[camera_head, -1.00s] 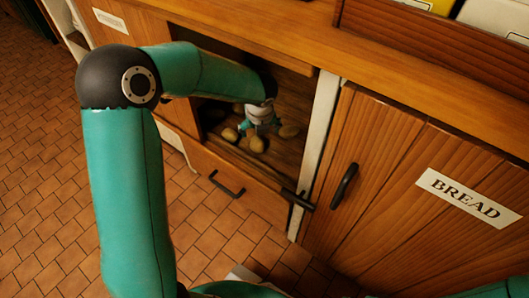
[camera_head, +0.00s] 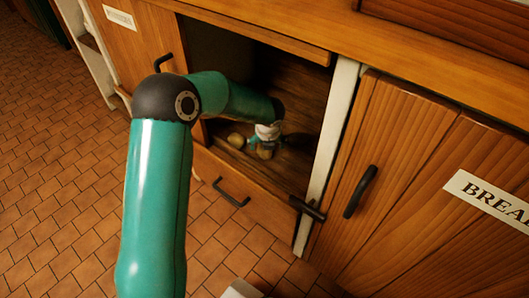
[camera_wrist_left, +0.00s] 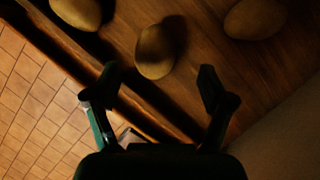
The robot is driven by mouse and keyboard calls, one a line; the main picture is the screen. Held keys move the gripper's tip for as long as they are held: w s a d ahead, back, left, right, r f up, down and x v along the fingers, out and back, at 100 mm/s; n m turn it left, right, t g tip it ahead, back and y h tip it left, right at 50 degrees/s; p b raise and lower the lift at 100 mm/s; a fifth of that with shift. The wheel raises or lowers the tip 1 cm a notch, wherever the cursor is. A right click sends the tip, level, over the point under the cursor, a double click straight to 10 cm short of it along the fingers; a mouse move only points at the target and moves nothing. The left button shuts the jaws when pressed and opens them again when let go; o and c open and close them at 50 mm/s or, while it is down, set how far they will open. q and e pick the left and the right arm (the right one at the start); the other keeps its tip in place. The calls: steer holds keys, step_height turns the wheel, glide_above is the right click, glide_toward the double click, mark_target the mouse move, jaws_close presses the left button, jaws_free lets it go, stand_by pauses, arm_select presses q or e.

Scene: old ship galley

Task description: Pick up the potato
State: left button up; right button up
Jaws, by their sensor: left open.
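Brown potatoes lie on the wooden floor of an open cupboard compartment. In the left wrist view one potato (camera_wrist_left: 155,52) lies just beyond and between the fingertips, apart from them. A second potato (camera_wrist_left: 78,12) is at the top left and a third potato (camera_wrist_left: 255,18) at the top right. My left gripper (camera_wrist_left: 158,80) is open and empty. In the head view the left gripper reaches into the compartment, just above a potato (camera_head: 265,151), with another potato (camera_head: 236,140) to its left. The gripper and forearm may hide other potatoes. My right gripper is not in view.
The compartment has a wooden front edge below and a white post (camera_head: 329,150) on its right. A closed door with a black handle (camera_head: 360,192) and bread label (camera_head: 492,197) is at right. Tiled floor lies left.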

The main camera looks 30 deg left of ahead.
arm_select(q)
steer(key=x, duration=0.1)
steer(key=b+x, duration=0.2)
steer(key=x, duration=0.1)
steer(key=shift+s+a+f, duration=0.15)
steer(key=shift+s, duration=0.1)
steer(key=shift+w+a+f+b, duration=0.1)
steer(key=shift+w+f+b, duration=0.05)
steer(key=shift+f+b, duration=0.15)
steer(key=shift+r, duration=0.1)
steer(key=c, duration=1.3)
step_height(320, 180, up, 9)
steer(key=p, duration=0.5)
steer(key=shift+r+p, duration=0.2)
steer(key=shift+p, duration=0.1)
steer(key=shift+r, duration=0.35)
